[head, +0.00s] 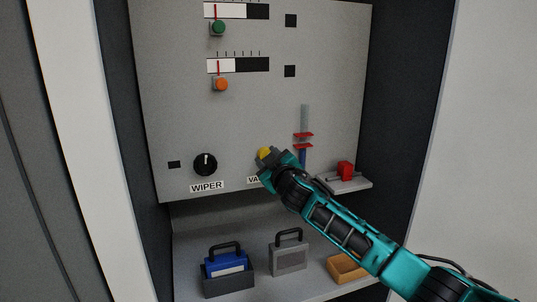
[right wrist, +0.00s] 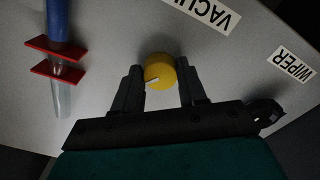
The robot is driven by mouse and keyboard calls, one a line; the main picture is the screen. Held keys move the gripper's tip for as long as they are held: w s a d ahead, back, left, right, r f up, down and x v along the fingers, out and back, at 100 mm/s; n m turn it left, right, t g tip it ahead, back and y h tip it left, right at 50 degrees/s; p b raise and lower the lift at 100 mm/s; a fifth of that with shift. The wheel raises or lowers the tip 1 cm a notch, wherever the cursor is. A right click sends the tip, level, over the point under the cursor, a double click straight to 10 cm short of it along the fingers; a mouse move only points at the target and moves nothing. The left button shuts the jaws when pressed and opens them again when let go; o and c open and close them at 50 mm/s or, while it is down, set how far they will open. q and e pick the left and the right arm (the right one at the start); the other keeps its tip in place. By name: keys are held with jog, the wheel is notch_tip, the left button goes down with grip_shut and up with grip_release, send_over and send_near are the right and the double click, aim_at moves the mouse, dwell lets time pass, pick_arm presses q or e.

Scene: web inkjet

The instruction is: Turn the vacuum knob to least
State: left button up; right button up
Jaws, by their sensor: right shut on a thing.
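The vacuum knob is a yellow round knob (right wrist: 160,70) with a white pointer mark, on the grey panel (head: 180,120). It also shows in the head view (head: 264,152), partly covered by my right gripper (head: 268,160). In the right wrist view, my right gripper (right wrist: 160,88) has one finger on each side of the knob and is shut on it. The white pointer mark lies toward the lower left of the knob in that view. The VACUUM label (right wrist: 212,12) is partly cut off there and mostly hidden behind my gripper in the head view. My left gripper is not in view.
A black WIPER knob (head: 205,164) is to the left. A vertical tube with red markers (head: 303,140) and a small ledge with a red block (head: 346,170) are to the right. Below, a shelf holds a blue-and-grey caddy (head: 228,273), a grey box (head: 289,257) and an orange tray (head: 345,268).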

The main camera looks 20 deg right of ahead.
jog(key=shift+r+n+p, duration=0.1)
jog(key=shift+n+p, duration=1.45)
jog(key=shift+n, duration=2.35)
jog(key=o, duration=1.1)
jog(key=shift+c, duration=0.2)
jog(key=s, duration=1.3)
jog(key=shift+d+p, duration=0.25)
jog(key=shift+p, duration=0.2)
